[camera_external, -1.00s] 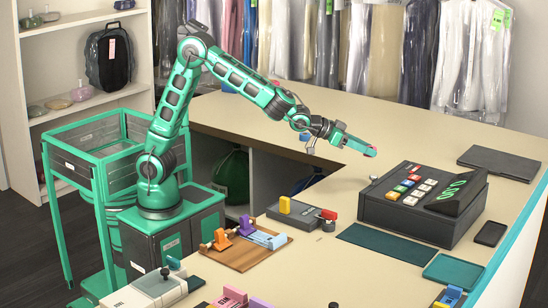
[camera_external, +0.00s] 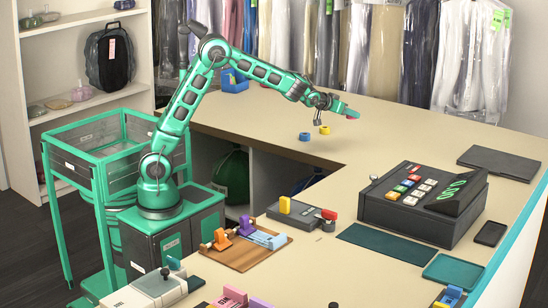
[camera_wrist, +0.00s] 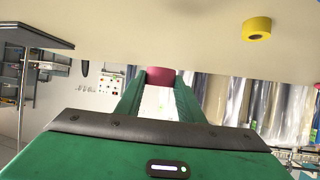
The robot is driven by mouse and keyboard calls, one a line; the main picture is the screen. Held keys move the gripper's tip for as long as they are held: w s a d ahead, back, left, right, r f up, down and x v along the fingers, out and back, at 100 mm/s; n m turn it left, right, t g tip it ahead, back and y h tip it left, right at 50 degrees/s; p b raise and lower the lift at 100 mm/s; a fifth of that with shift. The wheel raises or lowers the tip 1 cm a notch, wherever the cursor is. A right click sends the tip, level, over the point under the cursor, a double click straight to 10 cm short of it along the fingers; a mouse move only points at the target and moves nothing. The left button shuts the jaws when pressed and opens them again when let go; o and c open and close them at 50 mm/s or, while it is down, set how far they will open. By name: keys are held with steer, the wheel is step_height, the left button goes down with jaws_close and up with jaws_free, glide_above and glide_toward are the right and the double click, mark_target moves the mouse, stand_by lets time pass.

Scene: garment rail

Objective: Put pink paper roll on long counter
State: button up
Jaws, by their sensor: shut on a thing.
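The pink paper roll (camera_wrist: 160,76) is held between the green fingertips of my gripper (camera_wrist: 158,82) in the wrist view. In the external view the roll is a small pink spot (camera_external: 352,116) at the tip of my gripper (camera_external: 347,112). My gripper is shut on it, over the back part of the long beige counter (camera_external: 400,138). The roll appears to be above the surface; its exact height is hard to tell. The counter also fills the top of the wrist view (camera_wrist: 130,25).
A yellow roll (camera_external: 324,130) and a blue roll (camera_external: 305,136) stand on the counter near my gripper. A cash register (camera_external: 410,200) and a dark flat case (camera_external: 499,162) are at the right. Bagged garments (camera_external: 375,50) hang behind. The counter's middle is clear.

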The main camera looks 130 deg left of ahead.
steer(key=shift+s+a, duration=0.2)
steer(key=shift+s, duration=0.05)
glide_above(365, 154)
step_height(365, 154, down, 7)
steer(key=shift+s+a+f, duration=0.1)
steer(key=shift+a, duration=0.05)
steer(key=shift+f, duration=1.9)
steer(key=o, duration=1)
steer(key=shift+f, duration=0.15)
steer(key=shift+d+r, duration=0.25)
steer(key=v, duration=1.1)
steer(key=shift+d+r, duration=0.1)
steer(key=shift+d, duration=0.1)
